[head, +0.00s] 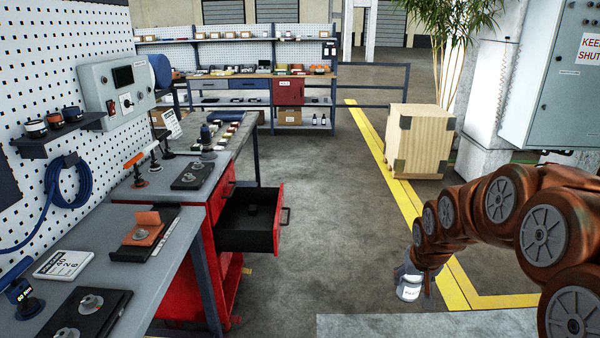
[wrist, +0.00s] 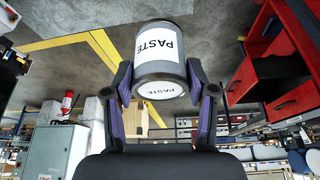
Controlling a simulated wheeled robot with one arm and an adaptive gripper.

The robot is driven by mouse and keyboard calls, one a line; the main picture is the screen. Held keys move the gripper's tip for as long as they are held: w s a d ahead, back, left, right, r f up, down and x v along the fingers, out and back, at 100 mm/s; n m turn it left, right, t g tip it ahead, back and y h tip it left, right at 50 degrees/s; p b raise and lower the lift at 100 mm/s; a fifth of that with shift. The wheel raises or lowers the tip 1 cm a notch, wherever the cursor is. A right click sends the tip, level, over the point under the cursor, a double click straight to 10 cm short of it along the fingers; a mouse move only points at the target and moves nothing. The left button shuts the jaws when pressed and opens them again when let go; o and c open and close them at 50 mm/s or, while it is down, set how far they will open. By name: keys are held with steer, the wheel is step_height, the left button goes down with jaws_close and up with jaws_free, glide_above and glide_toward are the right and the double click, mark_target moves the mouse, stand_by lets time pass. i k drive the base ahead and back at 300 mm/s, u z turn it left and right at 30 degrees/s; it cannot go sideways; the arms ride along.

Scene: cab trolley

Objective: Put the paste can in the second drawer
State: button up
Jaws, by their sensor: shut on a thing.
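The paste can (head: 408,290) is a small cylinder with a white label, held off to the right of the red trolley in the head view. An open drawer (head: 247,228), red with a dark inside, sticks out of the red trolley (head: 204,283). A small dark thing lies inside it. The can is apart from the drawer.
A grey workbench (head: 185,222) with tools and trays runs along the left. A wooden crate (head: 417,140) stands at the back right, near a grey cabinet (head: 560,75). The floor (head: 335,240) between drawer and can is clear.

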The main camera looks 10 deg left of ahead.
mark_target(242, 212)
steer(key=i, duration=3.5)
steer(key=u, duration=3.25)
